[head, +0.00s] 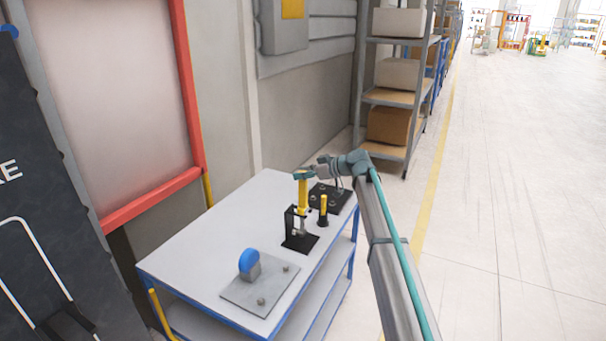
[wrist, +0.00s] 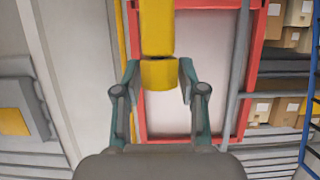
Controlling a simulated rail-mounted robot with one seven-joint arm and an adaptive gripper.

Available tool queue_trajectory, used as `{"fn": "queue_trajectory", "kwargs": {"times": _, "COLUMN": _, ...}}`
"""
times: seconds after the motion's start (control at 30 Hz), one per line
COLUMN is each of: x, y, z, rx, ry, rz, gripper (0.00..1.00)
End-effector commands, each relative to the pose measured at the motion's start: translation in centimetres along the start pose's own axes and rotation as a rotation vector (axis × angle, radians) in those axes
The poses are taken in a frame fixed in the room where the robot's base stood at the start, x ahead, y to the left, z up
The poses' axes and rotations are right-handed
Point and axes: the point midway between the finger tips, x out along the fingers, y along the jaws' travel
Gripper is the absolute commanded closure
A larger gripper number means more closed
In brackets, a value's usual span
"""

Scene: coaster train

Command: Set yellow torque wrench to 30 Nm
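The yellow torque wrench (head: 302,196) stands upright in a black holder (head: 299,242) on the table. In the wrist view its yellow handle (wrist: 157,28) runs up out of the frame, with a separate yellow end piece (wrist: 159,75) below a thin dark gap. My gripper (head: 303,173) is at the top of the wrench. Its two fingers (wrist: 159,78) lie against both sides of the yellow end piece, with no clear gap, so it looks shut on it. The torque scale and its setting cannot be read.
The table (head: 190,262) has a pale top. A smaller yellow-and-black tool (head: 323,207) stands close right of the wrench, near a dark plate (head: 341,195). A grey plate (head: 246,294) with a blue round part (head: 249,260) lies at the front. A red-framed panel (head: 188,85) stands behind.

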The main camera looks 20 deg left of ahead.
Motion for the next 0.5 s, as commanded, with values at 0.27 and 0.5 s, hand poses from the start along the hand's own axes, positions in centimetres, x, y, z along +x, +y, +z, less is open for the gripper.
{"fn": "queue_trajectory", "kwargs": {"times": 0.27, "x": -0.01, "y": -0.01, "z": 0.0, "rx": 0.0, "ry": 0.0, "rz": 0.0, "gripper": 1.0}}
{"fn": "queue_trajectory", "kwargs": {"times": 0.5, "x": 0.04, "y": -0.12, "z": 0.24, "rx": 0.012, "ry": 0.0, "rz": 0.033, "gripper": 1.0}}
